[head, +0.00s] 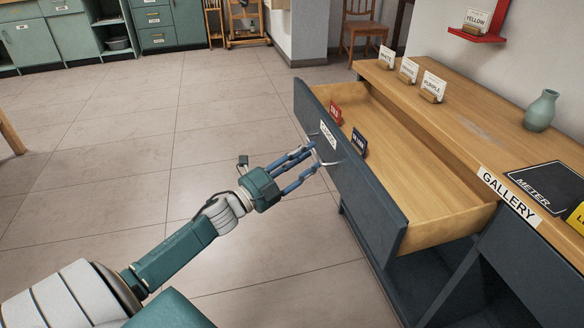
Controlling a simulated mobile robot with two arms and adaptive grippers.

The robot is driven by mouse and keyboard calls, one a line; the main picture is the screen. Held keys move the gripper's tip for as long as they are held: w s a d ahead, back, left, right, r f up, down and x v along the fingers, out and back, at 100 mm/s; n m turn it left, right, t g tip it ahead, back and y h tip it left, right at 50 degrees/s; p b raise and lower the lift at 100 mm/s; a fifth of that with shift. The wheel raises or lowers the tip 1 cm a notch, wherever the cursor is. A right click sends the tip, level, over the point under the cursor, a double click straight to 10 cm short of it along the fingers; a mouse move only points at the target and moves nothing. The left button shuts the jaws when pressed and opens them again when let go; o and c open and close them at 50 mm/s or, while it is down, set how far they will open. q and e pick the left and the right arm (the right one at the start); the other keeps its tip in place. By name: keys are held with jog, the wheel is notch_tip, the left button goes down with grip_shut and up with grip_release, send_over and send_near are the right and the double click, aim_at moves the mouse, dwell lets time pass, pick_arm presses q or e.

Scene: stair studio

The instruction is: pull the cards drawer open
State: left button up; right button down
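The cards drawer (370,185) stands pulled out of the wooden-topped counter, its dark blue front facing left and its wooden inside showing. Its white label (328,135) is small and hard to read. A thin pale handle (331,163) is on the drawer front below the label. My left gripper (315,158) is at this handle, its two blue fingers reaching to it with a gap between them. Whether the fingers are clamped on the handle is too small to tell. My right gripper is not in view.
Inside the drawer stand a red card (335,112) and a blue card (359,141). White cards in wooden holders (433,88), a green vase (541,110) and a black METER panel (550,187) are on the counter (480,125). The tiled floor (130,170) left of the drawer is mostly clear.

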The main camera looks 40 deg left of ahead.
pick_arm(q)
jog(key=v, duration=1)
jog(key=shift+s, duration=0.4)
jog(key=shift+a+f, duration=0.1)
